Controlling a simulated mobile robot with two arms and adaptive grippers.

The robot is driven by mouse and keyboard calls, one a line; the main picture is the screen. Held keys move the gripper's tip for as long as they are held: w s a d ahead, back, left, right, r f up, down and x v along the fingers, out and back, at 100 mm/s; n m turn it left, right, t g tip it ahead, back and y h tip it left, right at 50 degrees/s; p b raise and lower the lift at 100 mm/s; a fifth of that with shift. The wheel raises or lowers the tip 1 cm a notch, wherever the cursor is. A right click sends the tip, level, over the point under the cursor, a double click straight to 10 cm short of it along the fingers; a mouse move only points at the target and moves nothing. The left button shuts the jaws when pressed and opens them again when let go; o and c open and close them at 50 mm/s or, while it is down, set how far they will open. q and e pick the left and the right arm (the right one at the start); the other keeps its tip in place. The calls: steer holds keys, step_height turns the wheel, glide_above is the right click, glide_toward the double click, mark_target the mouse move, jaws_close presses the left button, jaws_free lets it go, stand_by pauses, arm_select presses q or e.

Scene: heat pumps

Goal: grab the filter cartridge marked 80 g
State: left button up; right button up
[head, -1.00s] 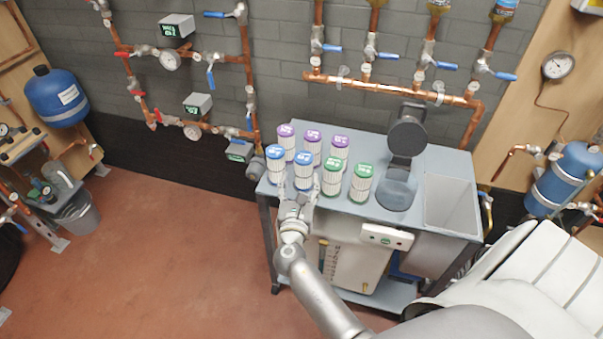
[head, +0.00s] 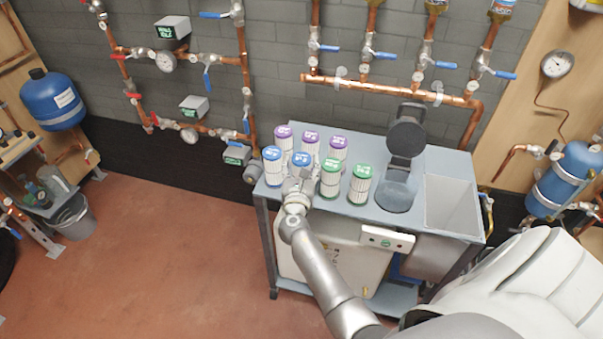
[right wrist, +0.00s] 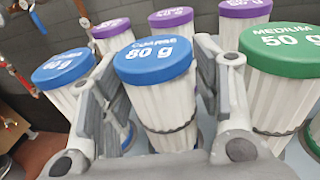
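The filter cartridge marked 80 g (right wrist: 160,90) has a blue lid reading COARSE 80 g and a white pleated body. In the head view it is the right one of two blue-lidded cartridges (head: 299,159), at the front of the cart top. My right gripper (head: 300,180) is at its front side. In the right wrist view the gripper's fingers (right wrist: 160,95) stand open, one on each side of the body below the lid. A firm grip does not show. The cartridge stands upright. My left gripper is not in view.
Another blue-lidded cartridge (right wrist: 62,70) stands close on the left. A green-lidded MEDIUM 50 g one (right wrist: 283,75) is close on the right. Purple-lidded cartridges (head: 310,140) stand behind. A black stand (head: 404,150) and a sink-like basin (head: 452,205) are farther right on the cart (head: 440,165).

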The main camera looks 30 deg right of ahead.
steer(key=c, duration=0.7)
